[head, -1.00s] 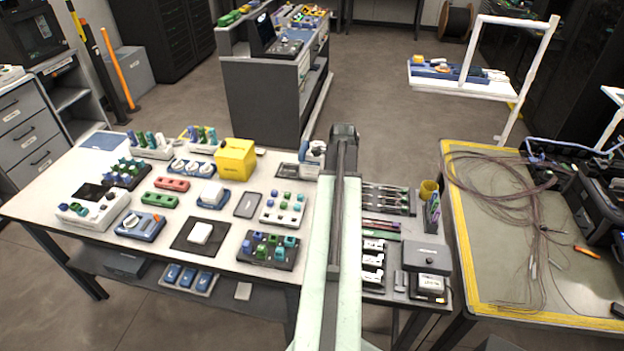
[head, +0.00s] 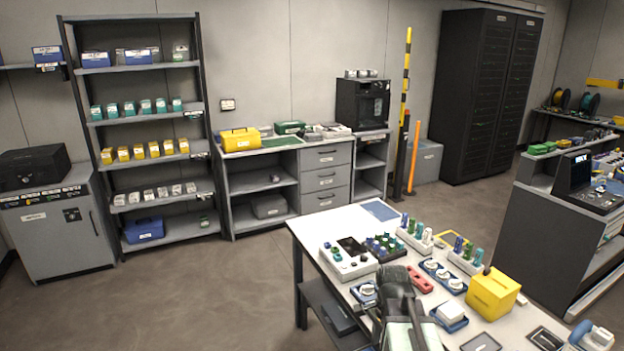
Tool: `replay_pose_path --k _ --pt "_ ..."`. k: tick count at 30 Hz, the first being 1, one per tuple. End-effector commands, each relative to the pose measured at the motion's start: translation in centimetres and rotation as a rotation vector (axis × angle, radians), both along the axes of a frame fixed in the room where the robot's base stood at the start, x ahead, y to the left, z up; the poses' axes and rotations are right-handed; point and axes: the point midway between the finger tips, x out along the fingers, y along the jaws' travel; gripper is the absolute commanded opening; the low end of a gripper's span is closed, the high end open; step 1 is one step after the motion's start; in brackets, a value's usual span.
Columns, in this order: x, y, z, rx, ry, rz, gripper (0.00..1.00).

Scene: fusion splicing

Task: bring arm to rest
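My arm (head: 404,315) rises from the bottom edge of the head view, in front of the white work table (head: 318,222). Its dark upper end covers part of the table's near side. My gripper's fingers cannot be made out, so neither their opening nor anything held shows. On the table are a yellow box (head: 493,293), a white device with a dark screen (head: 348,258), a red block (head: 419,279) and several small trays with coloured pieces.
A shelf rack (head: 150,225) with several rows of boxes stands at the back left, beside a drawer unit (head: 326,178). A grey cabinet (head: 62,228) is at far left. A dark bench (head: 556,232) stands right. Floor left of the table is clear.

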Motion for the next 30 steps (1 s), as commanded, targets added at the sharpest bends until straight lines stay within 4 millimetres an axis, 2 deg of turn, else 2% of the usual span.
replay_pose_path --k 1,3,5,9,15,19,30 --pt "-0.6 2.9 0.0 0.000 0.000 0.150 0.39" --pt "-1.2 5.4 0.0 -0.001 0.001 0.357 0.39" --pt "-1.8 6.6 0.0 0.000 0.002 0.514 0.39" --pt "-2.7 6.7 0.0 0.000 0.002 0.824 0.39" --pt "-2.8 6.6 0.0 0.000 0.003 1.151 0.39" --pt "-2.8 6.5 0.0 0.000 0.003 1.215 0.39" --pt "-2.8 6.5 0.0 0.000 0.003 1.216 0.39"
